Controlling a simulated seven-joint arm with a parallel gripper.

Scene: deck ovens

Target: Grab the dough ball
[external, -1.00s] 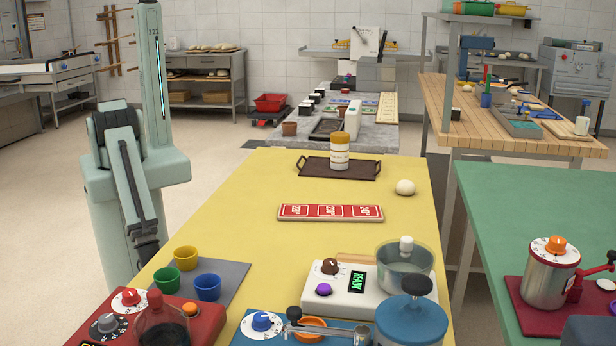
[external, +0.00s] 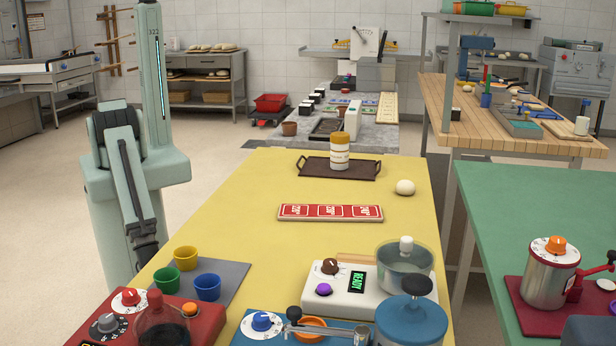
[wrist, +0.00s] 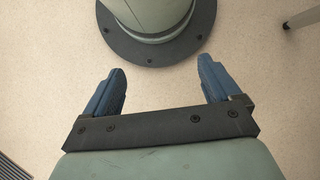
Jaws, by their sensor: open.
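The dough ball (external: 405,187) is a pale, round lump on the yellow table (external: 240,200), towards its right edge, beyond the red and white sign strip. My gripper (wrist: 162,92) shows in the wrist view with its two blue fingers wide apart and nothing between them. It points down at the floor and my own round base. In the external view my arm hangs at the left of the table, and the gripper itself cannot be made out there. The gripper is well away from the dough ball.
A dark tray (external: 318,174) with a white, yellow-capped jar (external: 340,150) stands left of the dough ball. The red sign strip (external: 330,212) lies in front. Coloured cups (external: 186,256), a white device (external: 340,287) and a glass bowl (external: 404,270) crowd the near end. Bare table surrounds the ball.

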